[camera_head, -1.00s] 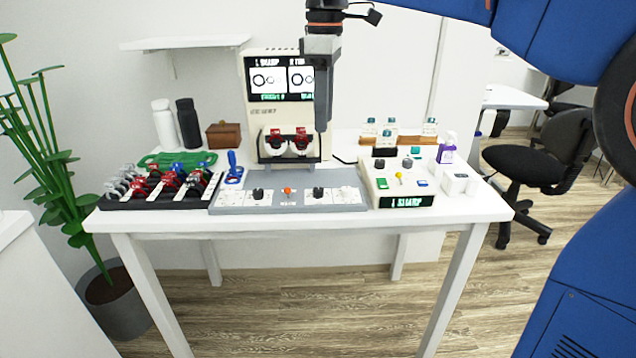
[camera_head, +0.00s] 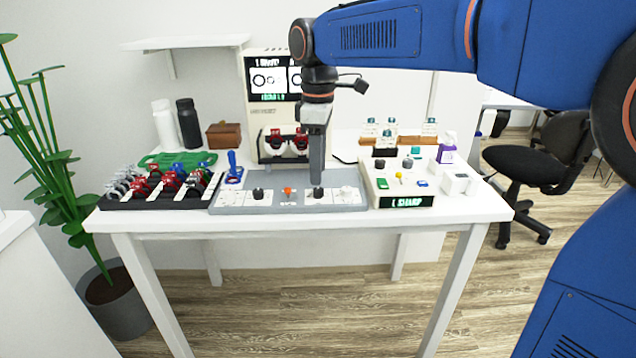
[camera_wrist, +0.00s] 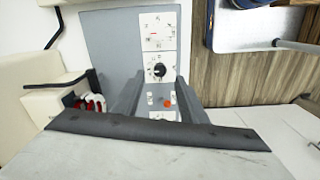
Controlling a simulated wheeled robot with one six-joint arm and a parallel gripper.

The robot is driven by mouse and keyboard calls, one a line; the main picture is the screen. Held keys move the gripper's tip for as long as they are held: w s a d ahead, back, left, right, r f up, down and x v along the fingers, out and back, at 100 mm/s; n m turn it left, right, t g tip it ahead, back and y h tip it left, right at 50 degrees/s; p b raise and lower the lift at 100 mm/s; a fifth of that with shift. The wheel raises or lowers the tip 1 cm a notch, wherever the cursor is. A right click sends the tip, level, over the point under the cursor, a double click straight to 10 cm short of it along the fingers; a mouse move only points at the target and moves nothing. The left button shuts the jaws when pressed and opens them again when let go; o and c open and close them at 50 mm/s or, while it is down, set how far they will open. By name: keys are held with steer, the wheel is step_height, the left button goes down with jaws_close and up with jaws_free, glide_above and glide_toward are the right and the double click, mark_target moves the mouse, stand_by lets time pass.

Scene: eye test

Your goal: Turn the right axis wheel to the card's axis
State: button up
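A grey panel (camera_head: 300,208) lies along the front of the table. The right axis wheel, a black knob (camera_head: 318,193) on a white plate, sits right of the orange button (camera_head: 287,190). In the wrist view this wheel (camera_wrist: 159,71) shows between and just beyond my fingertips. My gripper (camera_head: 317,183) points down right over the wheel; its fingers are spread in the wrist view (camera_wrist: 161,80). Whether they touch the wheel cannot be told. A second black knob (camera_head: 258,193) sits on the left plate. The axis on a card is not readable.
A lens machine (camera_head: 262,118) with a screen stands behind the panel. A beige console (camera_head: 381,196) reading "SHARP" stands to the right. A black rack (camera_head: 120,204) of red, blue and grey pieces is at left, near a blue-handled tool (camera_head: 233,175).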

mark_target(318, 189)
steer(key=shift+f, duration=2.4)
jaws_close()
